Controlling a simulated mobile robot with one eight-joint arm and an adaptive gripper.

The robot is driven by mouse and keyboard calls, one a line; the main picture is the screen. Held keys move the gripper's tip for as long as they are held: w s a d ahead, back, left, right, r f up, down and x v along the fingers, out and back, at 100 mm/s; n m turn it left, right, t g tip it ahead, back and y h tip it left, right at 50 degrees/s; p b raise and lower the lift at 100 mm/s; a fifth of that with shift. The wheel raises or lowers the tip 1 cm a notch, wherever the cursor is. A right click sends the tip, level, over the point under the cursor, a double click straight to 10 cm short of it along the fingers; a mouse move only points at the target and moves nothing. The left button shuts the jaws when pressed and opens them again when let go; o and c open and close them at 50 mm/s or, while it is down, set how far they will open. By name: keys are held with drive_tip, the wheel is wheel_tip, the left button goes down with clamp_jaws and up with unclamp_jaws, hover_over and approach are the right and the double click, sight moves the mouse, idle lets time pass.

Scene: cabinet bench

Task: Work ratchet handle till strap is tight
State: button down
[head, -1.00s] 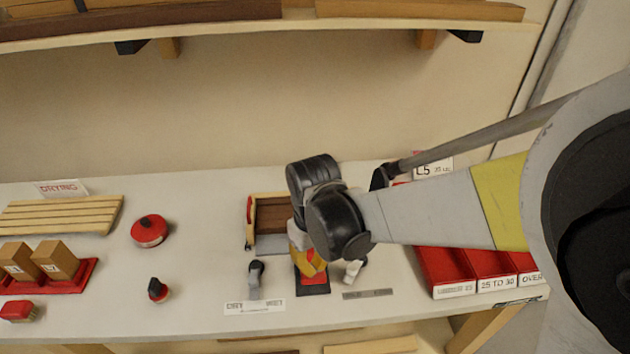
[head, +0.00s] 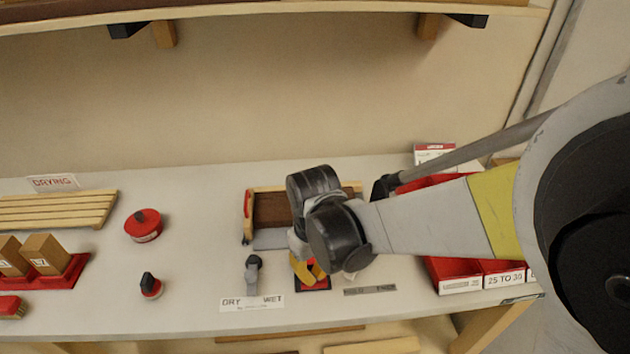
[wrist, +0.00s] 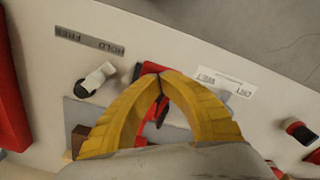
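My gripper (head: 311,279) points down at the bench, its yellow fingers over a red part on a dark base (head: 313,288). In the wrist view the two fingertips (wrist: 159,76) come together at this red part (wrist: 150,69), and a red and dark piece (wrist: 160,112) shows between the fingers. The tips look closed; whether they pinch anything is hidden. Behind it stands a brown block in a wooden frame (head: 270,211) with a red piece (head: 248,203) at its left end. I cannot make out the strap or its tightness; my wrist covers part of the frame.
A white lever (wrist: 97,79) stands by the HOLD/FREE plate (head: 369,290). Red bins (head: 455,270) are at right. A red round tin (head: 143,225) and black-topped knob (head: 150,286) are at left.

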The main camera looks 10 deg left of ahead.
sight(314, 287)
drive_tip(key=shift+s+d+f+b, duration=0.1)
drive_tip(key=shift+s+f+b, duration=0.05)
drive_tip(key=shift+f+b, duration=0.75)
drive_tip(key=shift+s+f+b, duration=0.1)
drive_tip(key=shift+f+b, duration=0.5)
drive_tip(key=shift+f, duration=0.5)
drive_tip(key=r+p, duration=0.2)
drive_tip(key=r, duration=0.1)
drive_tip(key=r+p, duration=0.2)
drive_tip(key=r, duration=0.1)
drive_tip(key=w+r+p, duration=0.1)
drive_tip(key=r+p, duration=0.2)
drive_tip(key=shift+r, duration=0.15)
drive_tip(key=shift+f, duration=0.2)
